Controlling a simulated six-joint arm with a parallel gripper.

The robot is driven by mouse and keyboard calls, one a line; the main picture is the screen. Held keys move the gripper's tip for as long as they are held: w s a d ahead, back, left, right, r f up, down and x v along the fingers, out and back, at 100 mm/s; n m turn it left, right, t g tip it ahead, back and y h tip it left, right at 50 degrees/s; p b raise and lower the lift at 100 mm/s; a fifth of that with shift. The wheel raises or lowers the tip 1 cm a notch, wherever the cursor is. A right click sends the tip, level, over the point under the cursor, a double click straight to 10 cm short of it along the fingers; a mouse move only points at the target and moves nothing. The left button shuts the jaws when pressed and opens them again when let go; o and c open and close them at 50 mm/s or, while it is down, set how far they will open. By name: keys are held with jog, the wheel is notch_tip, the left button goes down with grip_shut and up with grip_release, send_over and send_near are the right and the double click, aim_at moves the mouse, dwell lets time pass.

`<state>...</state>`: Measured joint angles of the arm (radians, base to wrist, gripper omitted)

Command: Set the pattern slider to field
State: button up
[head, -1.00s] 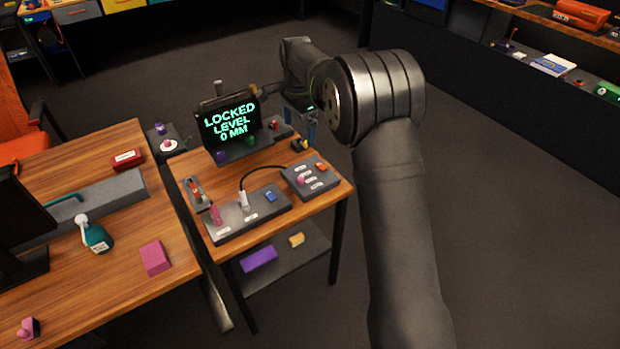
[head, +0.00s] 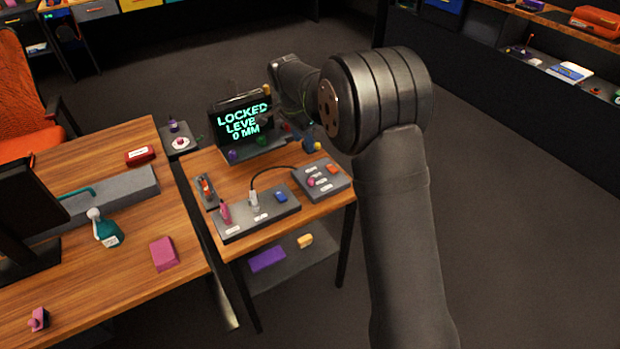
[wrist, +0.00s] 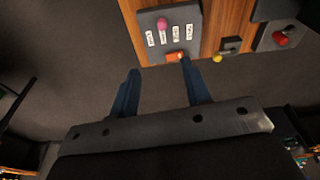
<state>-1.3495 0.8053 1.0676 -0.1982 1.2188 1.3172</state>
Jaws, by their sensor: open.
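A dark panel (head: 334,171) at the right of the small wooden table carries a pink slider knob (head: 311,182), white labels and an orange block. In the wrist view the same panel (wrist: 150,22) is at the top, with the pink knob (wrist: 162,24) between the upright white labels (wrist: 176,34). The label words are too small to read surely. My gripper (wrist: 159,69) is open and empty. Its blue fingers point toward the panel, the right fingertip appearing close to the orange block (wrist: 175,57). In the head view the fingers are mostly hidden by the arm.
A screen (head: 241,120) reading "LOCKED LEVEL 0 MM" stands behind. A larger panel (head: 262,213) with a pink lever, cable plug and blue block lies to the left. Yellow (wrist: 217,58) and red (wrist: 281,39) controls sit right of the panel in the wrist view.

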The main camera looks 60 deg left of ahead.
jog(key=s+d+f+n+t, duration=0.1)
jog(key=s+n+t, duration=0.1)
jog(key=s, duration=0.2)
jog(key=y, duration=0.1)
send_near(310, 179)
jog(key=x, duration=0.9)
jog(key=shift+r, duration=0.1)
jog(key=shift+d, duration=0.1)
grip_shut()
